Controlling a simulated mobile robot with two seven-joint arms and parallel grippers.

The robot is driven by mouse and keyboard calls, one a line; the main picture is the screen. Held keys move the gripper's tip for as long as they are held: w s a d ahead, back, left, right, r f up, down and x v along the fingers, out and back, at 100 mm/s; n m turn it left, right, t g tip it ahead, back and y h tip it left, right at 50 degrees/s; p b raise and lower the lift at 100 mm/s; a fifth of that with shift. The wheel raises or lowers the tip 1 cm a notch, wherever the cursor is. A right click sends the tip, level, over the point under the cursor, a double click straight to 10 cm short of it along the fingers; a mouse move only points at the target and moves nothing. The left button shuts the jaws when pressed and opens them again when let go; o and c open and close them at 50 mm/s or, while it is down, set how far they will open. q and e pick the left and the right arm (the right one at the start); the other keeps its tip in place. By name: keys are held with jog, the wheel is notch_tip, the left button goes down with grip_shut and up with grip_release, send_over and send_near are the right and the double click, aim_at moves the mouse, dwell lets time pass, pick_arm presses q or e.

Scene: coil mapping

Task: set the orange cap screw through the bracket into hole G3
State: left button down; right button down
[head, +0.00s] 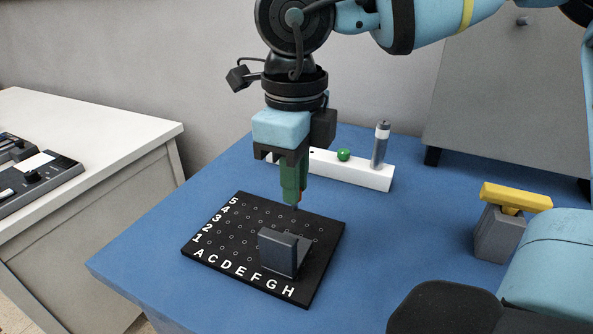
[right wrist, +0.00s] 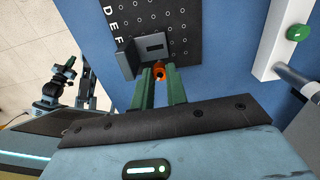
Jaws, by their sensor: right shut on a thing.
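My right gripper (head: 295,200) points down above the back right part of the black lettered board (head: 222,222), behind the bracket. Its green fingers are shut on the orange cap screw (right wrist: 160,73), whose head shows between the fingertips in the right wrist view. In the head view the fingers hide most of the screw. The dark grey L-shaped bracket (head: 277,250) sits on the board near columns F to H, with one plate upright. In the right wrist view the bracket (right wrist: 126,57) shows a slot in its flat plate. Hole G3 cannot be made out. My left gripper is not in view.
A white rack (head: 360,173) holding a green ball-shaped knob (head: 343,154) and a grey cylinder (head: 381,146) stands behind the board. A grey block (head: 497,235) with a yellow bar (head: 515,197) stands at the right. Blue table between them is clear.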

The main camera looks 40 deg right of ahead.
jog(key=shift+a, duration=0.1)
jog(key=shift+f, duration=0.25)
jog(key=shift+f+b, duration=1.1)
jog(key=shift+f, duration=0.7)
jog(key=shift+r, duration=0.15)
jog(key=shift+f, duration=0.2)
jog(key=shift+f+b, duration=0.75)
jog(key=shift+f, duration=0.15)
